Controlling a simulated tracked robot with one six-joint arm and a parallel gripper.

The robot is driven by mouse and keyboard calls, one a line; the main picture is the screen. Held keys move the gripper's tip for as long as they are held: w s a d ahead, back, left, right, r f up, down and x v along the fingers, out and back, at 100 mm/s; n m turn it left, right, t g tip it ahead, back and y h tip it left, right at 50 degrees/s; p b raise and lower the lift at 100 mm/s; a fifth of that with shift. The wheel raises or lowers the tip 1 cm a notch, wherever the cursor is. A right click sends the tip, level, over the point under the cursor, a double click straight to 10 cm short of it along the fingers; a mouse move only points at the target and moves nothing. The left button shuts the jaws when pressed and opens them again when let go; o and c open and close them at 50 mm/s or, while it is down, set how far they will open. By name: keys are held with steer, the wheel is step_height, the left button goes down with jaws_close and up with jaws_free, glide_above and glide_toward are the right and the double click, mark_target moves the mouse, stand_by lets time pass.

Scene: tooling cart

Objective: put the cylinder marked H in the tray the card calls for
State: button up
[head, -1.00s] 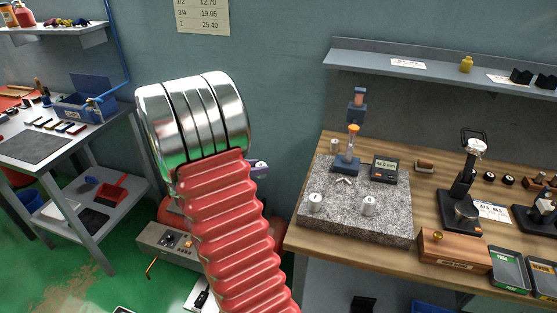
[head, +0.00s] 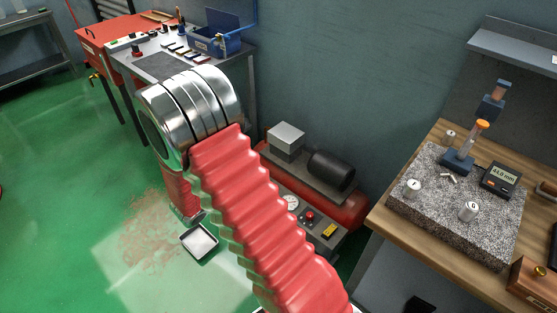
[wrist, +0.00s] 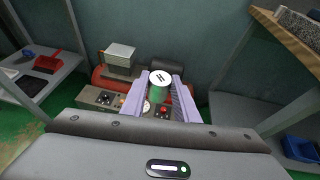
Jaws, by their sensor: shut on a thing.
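In the wrist view, my gripper (wrist: 160,88) has its two pale lilac fingers closed around a cylinder (wrist: 160,79). Its white round top faces the camera and carries a dark slanted mark, too small to read surely as H. Its side looks green. The held cylinder is in the air in front of the compressor. In the head view my own arm hides the gripper and the cylinder. No card can be read, and the task's trays are not recognisable in either current view.
A red compressor (head: 349,211) stands between benches. A small dark-rimmed tray (head: 199,241) lies on the green floor.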

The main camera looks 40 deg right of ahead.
steer(key=a+f+n+t+y, duration=0.1)
steer(key=a+f, duration=0.2)
steer(key=a, duration=0.4)
steer(key=a+f+n+t+y, duration=0.1)
steer(key=a+f+n+t, duration=0.1)
steer(key=a, duration=0.6)
steer(key=shift+s+a+f+n+t, duration=0.25)
steer(key=shift+s+f+n+t, duration=0.1)
steer(key=shift+f, duration=0.15)
steer(key=shift+s, duration=0.1)
